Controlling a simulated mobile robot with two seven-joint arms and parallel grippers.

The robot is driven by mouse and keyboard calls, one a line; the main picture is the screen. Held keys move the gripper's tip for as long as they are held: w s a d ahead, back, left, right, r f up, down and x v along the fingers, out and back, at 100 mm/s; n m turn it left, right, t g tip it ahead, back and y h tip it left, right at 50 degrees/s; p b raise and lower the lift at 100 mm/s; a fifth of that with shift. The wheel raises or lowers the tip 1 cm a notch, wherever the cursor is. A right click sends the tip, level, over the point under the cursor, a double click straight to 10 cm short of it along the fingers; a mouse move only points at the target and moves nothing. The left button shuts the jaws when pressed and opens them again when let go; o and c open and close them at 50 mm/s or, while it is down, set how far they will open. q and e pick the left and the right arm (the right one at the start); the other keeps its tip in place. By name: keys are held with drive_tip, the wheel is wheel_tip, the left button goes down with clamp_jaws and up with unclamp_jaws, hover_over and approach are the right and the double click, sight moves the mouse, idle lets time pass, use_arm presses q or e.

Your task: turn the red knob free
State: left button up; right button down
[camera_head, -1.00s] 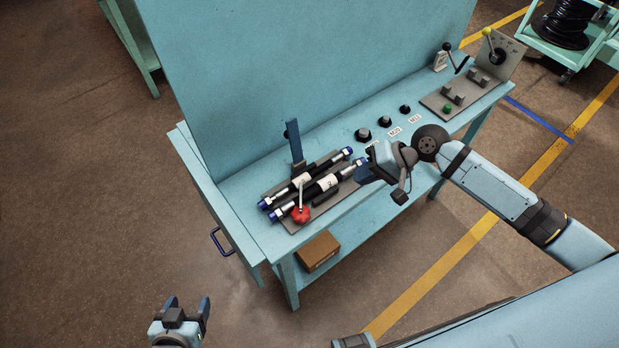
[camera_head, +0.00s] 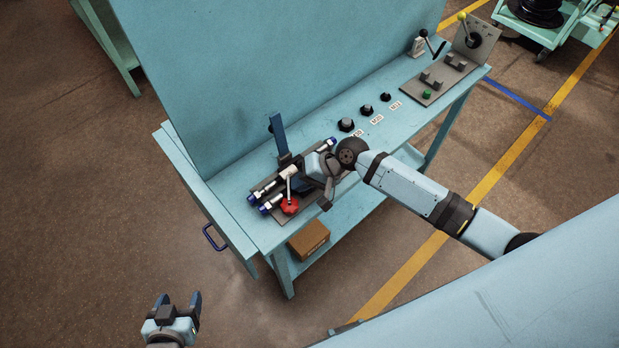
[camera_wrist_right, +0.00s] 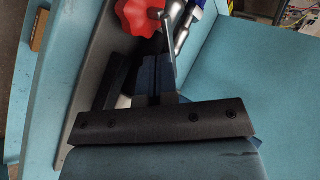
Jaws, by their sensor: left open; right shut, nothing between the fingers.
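The red knob (camera_head: 289,206) sits at the front left of the bench fixture, with a light lever or rod standing above it. In the right wrist view the red knob (camera_wrist_right: 140,14) shows at the top edge, partly cut off, just beyond my fingers. My right gripper (camera_head: 303,187) is shut and empty, low over the fixture, to the right of the knob; I see no clear contact. It also shows in the right wrist view (camera_wrist_right: 155,75). My left gripper (camera_head: 179,302) is open and empty, away from the bench.
A blue upright post (camera_head: 279,135) stands behind the hoses. Black knobs (camera_head: 346,125) and a lever panel (camera_head: 440,78) are farther right on the bench (camera_head: 222,188). A tall back panel closes off the rear. A cardboard box (camera_head: 309,240) sits on the lower shelf.

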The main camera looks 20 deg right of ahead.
idle(0.3)
drive_tip(key=shift+w+a+n+g+b, duration=0.2)
drive_tip(key=shift+a+n+g+b, duration=0.1)
drive_tip(key=shift+n, duration=0.1)
drive_tip(key=shift+w+a+n+g, duration=0.15)
drive_tip(key=shift+a+n+g, duration=0.2)
drive_tip(key=shift+n+g, duration=0.05)
drive_tip(key=shift+d, duration=0.1)
drive_tip(key=shift+s+d+p, duration=0.45)
drive_tip(key=shift+s, duration=0.25)
drive_tip(key=shift+d, duration=0.1)
